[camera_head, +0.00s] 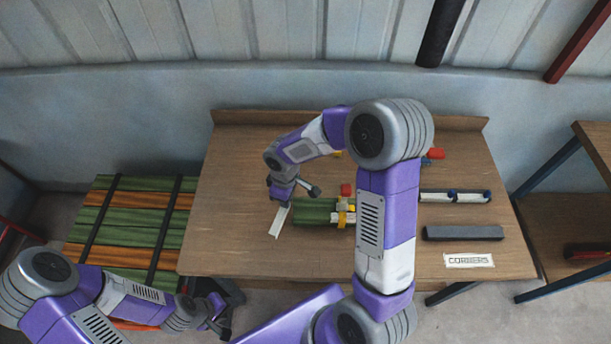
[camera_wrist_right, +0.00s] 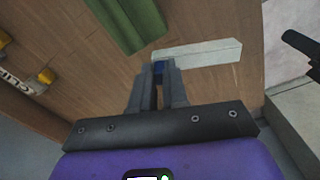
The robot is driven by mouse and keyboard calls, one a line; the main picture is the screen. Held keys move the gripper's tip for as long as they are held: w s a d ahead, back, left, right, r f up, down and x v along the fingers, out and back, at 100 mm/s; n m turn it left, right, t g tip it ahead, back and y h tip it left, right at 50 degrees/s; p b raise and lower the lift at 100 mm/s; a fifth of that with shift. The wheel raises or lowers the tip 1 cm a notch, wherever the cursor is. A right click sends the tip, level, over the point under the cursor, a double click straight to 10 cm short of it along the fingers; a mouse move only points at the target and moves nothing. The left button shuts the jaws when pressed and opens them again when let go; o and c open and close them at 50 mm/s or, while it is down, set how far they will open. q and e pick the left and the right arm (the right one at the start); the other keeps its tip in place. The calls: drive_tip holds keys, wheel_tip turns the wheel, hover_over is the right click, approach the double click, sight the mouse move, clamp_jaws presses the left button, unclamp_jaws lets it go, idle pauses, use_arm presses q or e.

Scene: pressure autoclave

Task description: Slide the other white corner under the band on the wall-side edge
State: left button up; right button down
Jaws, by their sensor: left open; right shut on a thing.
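The white corner (camera_head: 279,221) is a pale strip at the left end of the green bundle (camera_head: 315,211). My right gripper (camera_head: 283,203) reaches across the table and is shut on the corner. In the right wrist view the fingers (camera_wrist_right: 158,80) hold the corner (camera_wrist_right: 205,52) near one end, at a small blue part, and the rest sticks out to the right. The green bundle (camera_wrist_right: 130,20) lies beside it, apart. A yellow band (camera_head: 345,212) crosses the bundle, partly hidden by my right arm. My left gripper (camera_head: 220,318) is open, low left, off the table.
More white pieces with dark blue parts (camera_head: 455,197), a dark grey bar (camera_head: 463,233) and a CORNERS label (camera_head: 469,260) lie at the table's right. Red parts (camera_head: 433,154) are behind my right arm. Strapped green and orange boards (camera_head: 130,225) stand left. The table's left side is clear.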

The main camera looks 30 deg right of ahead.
drive_tip(key=d+n, duration=0.1)
drive_tip(key=n, duration=0.2)
drive_tip(key=d+r+n+p, duration=0.1)
drive_tip(key=n, duration=0.3)
drive_tip(key=d+n+p, duration=0.1)
drive_tip(key=n, duration=0.3)
drive_tip(key=shift+w+d+r, duration=0.25)
drive_tip(key=shift+w+r, duration=0.15)
drive_tip(key=shift+w+d+f+n+b, duration=0.1)
drive_tip(key=shift+d+f+n+b, duration=0.55)
drive_tip(key=shift+n, duration=1.1)
drive_tip(key=shift+d+f+n+b, duration=0.35)
drive_tip(key=shift+f+n+b, duration=0.55)
drive_tip(key=shift+n, duration=0.9)
drive_tip(key=shift+w+d+f+n+b, duration=0.1)
drive_tip(key=shift+d+f+n+b, duration=0.55)
drive_tip(key=shift+n, duration=1.1)
drive_tip(key=shift+s+d, duration=0.15)
drive_tip(key=shift+s, duration=0.05)
drive_tip(key=shift+s+d+p, duration=0.45)
drive_tip(key=shift+s+d, duration=0.15)
drive_tip(key=shift+d, duration=0.35)
drive_tip(key=shift+s+d+p, duration=0.4)
drive_tip(key=shift+s+d, duration=0.2)
drive_tip(key=shift+d, duration=0.3)
